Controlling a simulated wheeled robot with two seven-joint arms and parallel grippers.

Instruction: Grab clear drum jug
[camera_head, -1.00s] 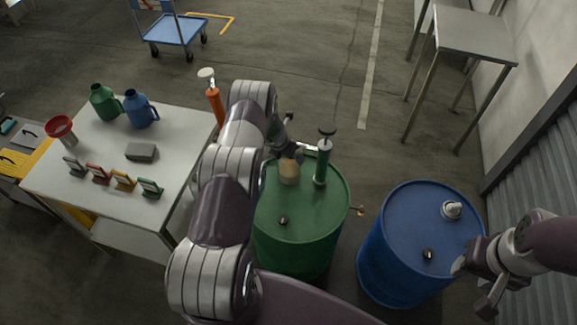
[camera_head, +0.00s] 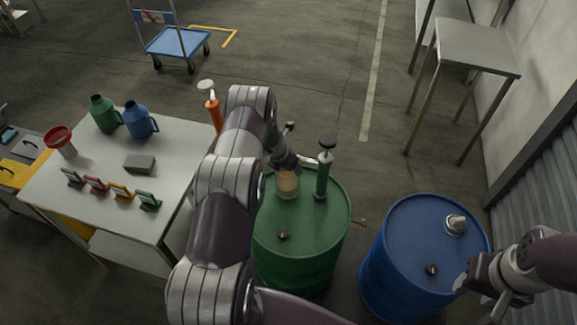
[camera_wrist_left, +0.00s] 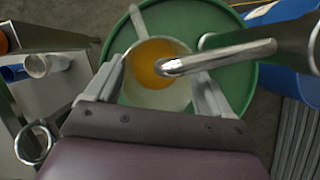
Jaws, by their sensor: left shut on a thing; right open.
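The clear jug (camera_head: 287,184), with amber contents, stands on top of the green drum (camera_head: 300,222), beside the green hand pump (camera_head: 324,172). In the left wrist view the jug (camera_wrist_left: 155,75) sits between the two fingers of my left gripper (camera_wrist_left: 160,90), which is shut on it. The pump's metal spout (camera_wrist_left: 215,57) reaches over the jug's mouth. In the head view my left arm hides part of the drum, and the left fingers are hard to make out. My right gripper (camera_head: 484,290) is open and empty, by the blue drum's right side.
The blue drum (camera_head: 420,250) stands right of the green one. On the left, a white table (camera_head: 185,150) holds a green jug (camera_head: 105,113), a blue jug (camera_head: 139,120), a red funnel (camera_head: 60,140), an orange pump (camera_head: 212,108) and several small coloured items. Floor behind the drums is clear.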

